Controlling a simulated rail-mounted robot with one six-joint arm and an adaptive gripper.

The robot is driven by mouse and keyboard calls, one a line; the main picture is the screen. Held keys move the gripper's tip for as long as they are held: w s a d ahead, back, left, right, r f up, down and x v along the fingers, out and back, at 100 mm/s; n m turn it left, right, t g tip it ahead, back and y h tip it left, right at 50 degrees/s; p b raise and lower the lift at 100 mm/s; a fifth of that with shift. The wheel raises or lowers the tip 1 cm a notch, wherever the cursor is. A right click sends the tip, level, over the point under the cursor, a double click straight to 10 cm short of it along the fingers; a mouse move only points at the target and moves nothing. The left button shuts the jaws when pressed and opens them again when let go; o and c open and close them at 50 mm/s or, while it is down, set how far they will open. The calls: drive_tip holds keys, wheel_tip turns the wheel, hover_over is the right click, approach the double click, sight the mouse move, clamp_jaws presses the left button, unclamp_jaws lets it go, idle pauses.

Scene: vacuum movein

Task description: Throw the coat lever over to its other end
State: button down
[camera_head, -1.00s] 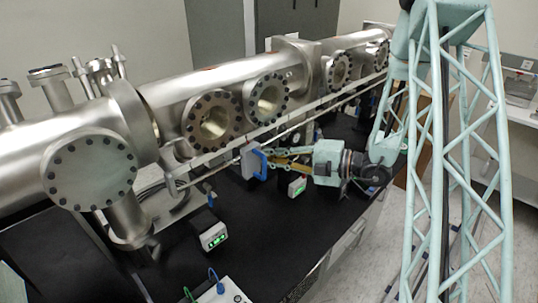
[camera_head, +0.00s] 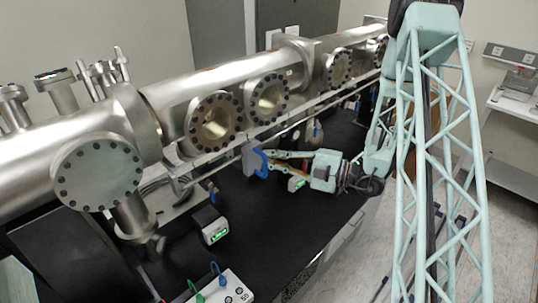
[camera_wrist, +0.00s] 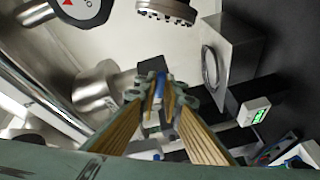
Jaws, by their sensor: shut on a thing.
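The lever (camera_head: 263,165) shows as a blue, bracket-shaped handle on the front of a small grey box (camera_head: 249,158), below the long steel chamber. No label on it can be read. My gripper (camera_head: 270,154) reaches in from the right, with its fingertips at the blue handle. In the wrist view my gripper (camera_wrist: 161,98) is shut on the lever, and a small blue piece of it (camera_wrist: 161,77) shows between the fingertips. The rest of the handle is hidden there by the fingers.
A box with a green display (camera_head: 214,232) and a white box with cable sockets (camera_head: 228,291) stand nearer on the black bench (camera_head: 260,225). Another small display box (camera_head: 297,184) sits just below my gripper.

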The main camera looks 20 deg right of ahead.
drive_tip(key=shift+f+m, duration=0.15)
drive_tip(key=shift+m, duration=0.15)
drive_tip(key=c, duration=3.1)
unclamp_jaws()
drive_tip(key=shift+o, duration=0.2)
drive_tip(key=shift+s+d, duration=0.1)
drive_tip(key=v, duration=1.1)
drive_tip(key=shift+s+d, duration=0.15)
drive_tip(key=shift+d, duration=0.1)
drive_tip(key=shift+f, duration=0.15)
drive_tip(key=shift+c, duration=0.7)
